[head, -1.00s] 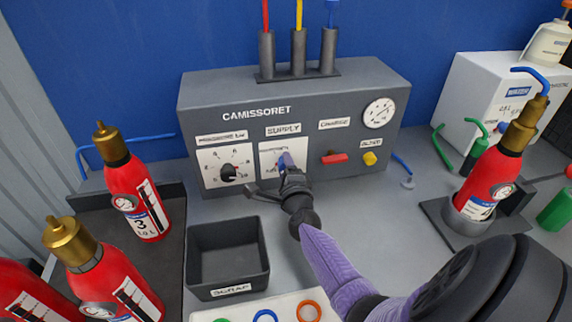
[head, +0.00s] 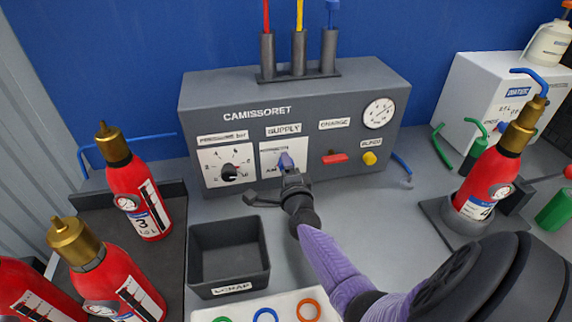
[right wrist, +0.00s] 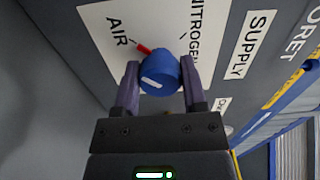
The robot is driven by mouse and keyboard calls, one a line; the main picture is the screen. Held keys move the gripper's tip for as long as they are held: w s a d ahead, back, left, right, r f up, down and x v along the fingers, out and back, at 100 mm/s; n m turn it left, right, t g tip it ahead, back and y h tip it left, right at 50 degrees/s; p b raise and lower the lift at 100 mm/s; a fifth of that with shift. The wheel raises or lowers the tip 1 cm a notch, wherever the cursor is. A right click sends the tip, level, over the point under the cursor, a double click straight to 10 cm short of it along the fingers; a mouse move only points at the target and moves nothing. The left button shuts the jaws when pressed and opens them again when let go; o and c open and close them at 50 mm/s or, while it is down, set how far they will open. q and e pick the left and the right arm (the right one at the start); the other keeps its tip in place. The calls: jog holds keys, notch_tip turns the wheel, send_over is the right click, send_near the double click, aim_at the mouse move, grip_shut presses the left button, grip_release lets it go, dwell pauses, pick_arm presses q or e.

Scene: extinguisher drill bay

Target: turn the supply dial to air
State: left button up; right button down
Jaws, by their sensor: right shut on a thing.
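The supply dial is a blue round knob (right wrist: 160,73) on a white plate (head: 272,150) under the SUPPLY label. In the right wrist view it has a white stripe on its face and a red pointer. The pointer (right wrist: 144,48) lies toward the AIR lettering (right wrist: 117,31), close to its tick line and away from NITROGEN (right wrist: 194,33). My right gripper (right wrist: 160,85) is shut on the knob, one purple finger on each side. In the head view, the right gripper (head: 286,162) hides most of the dial. My left gripper is not in view.
The grey panel (head: 225,95) also carries a pressure knob (head: 229,173), a red lever (head: 335,158), a yellow button (head: 370,158) and a gauge (head: 379,113). A dark scrap bin (head: 228,247) stands in front. Red extinguishers (head: 140,190) stand at left, another (head: 487,178) at right.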

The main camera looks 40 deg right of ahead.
jog(key=shift+c, duration=0.7)
grip_release()
jog(key=p+v, duration=0.2)
jog(key=v, duration=0.8)
